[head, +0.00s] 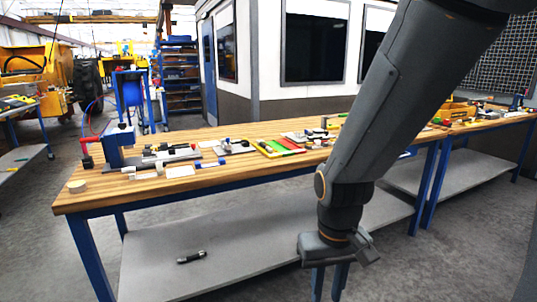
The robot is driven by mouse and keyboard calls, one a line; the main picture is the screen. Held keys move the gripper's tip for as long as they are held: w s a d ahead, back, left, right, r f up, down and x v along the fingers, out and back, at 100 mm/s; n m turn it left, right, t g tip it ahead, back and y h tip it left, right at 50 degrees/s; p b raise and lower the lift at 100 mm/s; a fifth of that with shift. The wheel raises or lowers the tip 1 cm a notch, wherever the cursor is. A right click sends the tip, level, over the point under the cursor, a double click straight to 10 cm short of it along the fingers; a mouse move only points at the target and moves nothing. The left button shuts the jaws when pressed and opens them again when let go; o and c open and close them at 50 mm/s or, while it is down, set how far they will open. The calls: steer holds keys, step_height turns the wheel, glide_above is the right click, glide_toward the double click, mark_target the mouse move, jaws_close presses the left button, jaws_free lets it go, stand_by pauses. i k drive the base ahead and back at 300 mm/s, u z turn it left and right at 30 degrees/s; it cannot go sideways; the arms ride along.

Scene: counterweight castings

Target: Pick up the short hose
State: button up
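A short dark cylindrical piece with light bands (191,257), which looks like the short hose, lies on the grey lower shelf (235,247) of the workbench, towards its left front. My gripper (329,291) points down at the lower middle of the head view, well to the right of the dark piece and apart from it. Its two fingers are spread with a gap between them, and nothing shows in the gap.
The wooden bench top (120,192) above the shelf carries a blue vise-like tool (117,146), a green and red tray (278,147) and several small parts. A blue bench leg (88,255) stands left of the shelf. The shelf around the dark piece is clear.

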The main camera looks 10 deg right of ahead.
mark_target(260, 143)
steer(key=z, duration=0.6)
steer(key=i, duration=0.45)
steer(key=z, duration=0.85)
steer(key=i, duration=1.25)
steer(key=u, duration=0.3)
